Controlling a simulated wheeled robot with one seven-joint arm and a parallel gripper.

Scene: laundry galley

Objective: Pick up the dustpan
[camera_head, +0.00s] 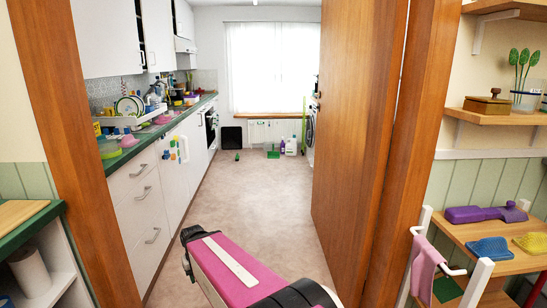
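A small green object that looks like the dustpan (273,152) lies on the floor at the far end of the galley, below the window and in front of the radiator. It is too small in the picture to make out its shape well. A magenta and black part of my arm reaches into the bottom middle of the view, far from the dustpan. The fingers of my gripper do not show.
A wooden door (358,130) stands open at the right of the doorway. White cabinets (140,197) line the left. A tall green-handled tool (304,124) and bottles (291,146) stand near the dustpan. A small green item (237,156) lies left of it. The middle floor (257,190) is clear.

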